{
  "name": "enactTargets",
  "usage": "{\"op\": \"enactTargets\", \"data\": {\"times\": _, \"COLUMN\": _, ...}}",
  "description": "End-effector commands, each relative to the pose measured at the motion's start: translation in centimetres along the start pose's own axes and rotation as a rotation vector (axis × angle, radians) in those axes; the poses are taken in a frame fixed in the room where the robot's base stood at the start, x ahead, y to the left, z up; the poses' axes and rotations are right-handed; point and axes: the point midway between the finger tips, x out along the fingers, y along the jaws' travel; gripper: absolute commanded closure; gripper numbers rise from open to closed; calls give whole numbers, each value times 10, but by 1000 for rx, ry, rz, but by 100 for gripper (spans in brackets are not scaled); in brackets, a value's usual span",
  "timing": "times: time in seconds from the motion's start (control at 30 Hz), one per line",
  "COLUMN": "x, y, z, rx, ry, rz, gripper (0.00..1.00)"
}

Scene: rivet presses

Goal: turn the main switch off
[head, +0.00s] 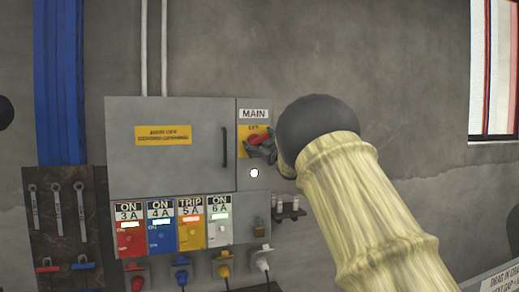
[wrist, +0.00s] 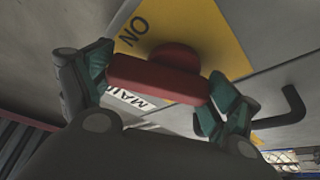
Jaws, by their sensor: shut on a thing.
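The main switch's red handle (head: 258,139) is on a yellow plate (head: 244,131) under the MAIN label (head: 254,114), at the right of the grey cabinet. In the wrist view the red handle (wrist: 158,80) lies between the green-padded fingers of my gripper (wrist: 160,90), with one finger at each end. My gripper (head: 262,149) is shut on the handle. The letters ON show on the yellow plate (wrist: 185,35), upside down in the wrist view. In the head view my gripper hides the plate's lower part, and the handle's exact setting cannot be told.
The grey cabinet door (head: 170,155) has a black pull handle (head: 225,148). Below it are several coloured breaker units, with the yellow one (head: 191,224) marked TRIP, and plugs. A padlock (head: 259,228) and a small rack (head: 288,209) are below the switch. A tool board (head: 62,215) stands left.

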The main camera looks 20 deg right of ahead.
Motion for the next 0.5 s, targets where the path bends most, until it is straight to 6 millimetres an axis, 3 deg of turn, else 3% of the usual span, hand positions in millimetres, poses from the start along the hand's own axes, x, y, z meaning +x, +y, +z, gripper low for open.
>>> {"op": "enactTargets", "data": {"times": 0.5, "x": 2, "y": -1, "z": -5, "rx": -455, "ry": -1, "rz": -188, "gripper": 35}}
